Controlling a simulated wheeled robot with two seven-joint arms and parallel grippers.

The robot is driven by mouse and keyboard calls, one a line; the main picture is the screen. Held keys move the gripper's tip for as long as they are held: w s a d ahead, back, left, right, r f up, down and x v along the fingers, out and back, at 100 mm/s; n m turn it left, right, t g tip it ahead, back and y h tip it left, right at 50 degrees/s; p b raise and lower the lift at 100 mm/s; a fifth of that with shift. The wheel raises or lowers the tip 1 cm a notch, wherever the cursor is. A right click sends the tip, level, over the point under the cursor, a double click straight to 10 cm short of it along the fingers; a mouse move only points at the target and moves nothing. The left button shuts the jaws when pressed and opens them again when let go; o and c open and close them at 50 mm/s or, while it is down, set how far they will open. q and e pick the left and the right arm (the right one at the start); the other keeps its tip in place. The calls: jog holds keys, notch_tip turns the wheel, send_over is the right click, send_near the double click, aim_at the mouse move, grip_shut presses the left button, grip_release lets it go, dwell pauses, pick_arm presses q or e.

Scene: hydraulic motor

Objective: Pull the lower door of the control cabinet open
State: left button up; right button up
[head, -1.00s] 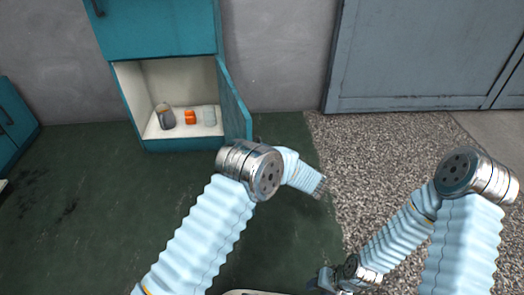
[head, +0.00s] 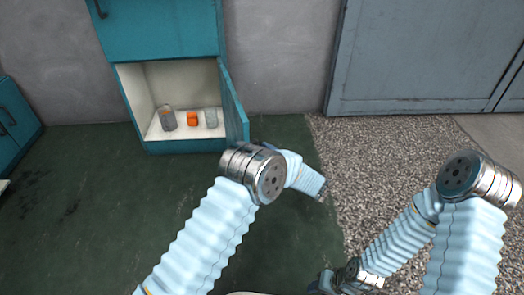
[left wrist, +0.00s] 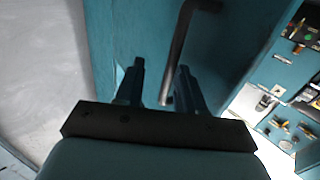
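The control cabinet (head: 188,146) is teal and stands against the wall in the head view. Its lower door (head: 234,105) hangs open on the right side, swung well out, and the pale lower compartment shows. The door's dark bar handle (left wrist: 178,50) shows in the left wrist view. My left gripper (left wrist: 160,68) has its two fingers apart, with the bar running between them, nearer the right finger; I cannot tell whether they touch. In the head view the left gripper is not clearly visible beyond my forearm. My right gripper (head: 325,281) is low at the bottom edge, its fingers unclear.
A grey container (head: 167,120), an orange item (head: 192,119) and a clear jar (head: 211,118) stand in the compartment. The closed upper door (head: 155,30) is above. Another teal cabinet (head: 14,125) is at left. Dark green floor (head: 90,200) in front is clear.

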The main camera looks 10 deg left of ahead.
pick_arm(q)
jog(key=p+v, duration=0.1)
jog(key=v, duration=1.2)
jog(key=shift+p, duration=0.3)
jog(key=shift+s, duration=0.1)
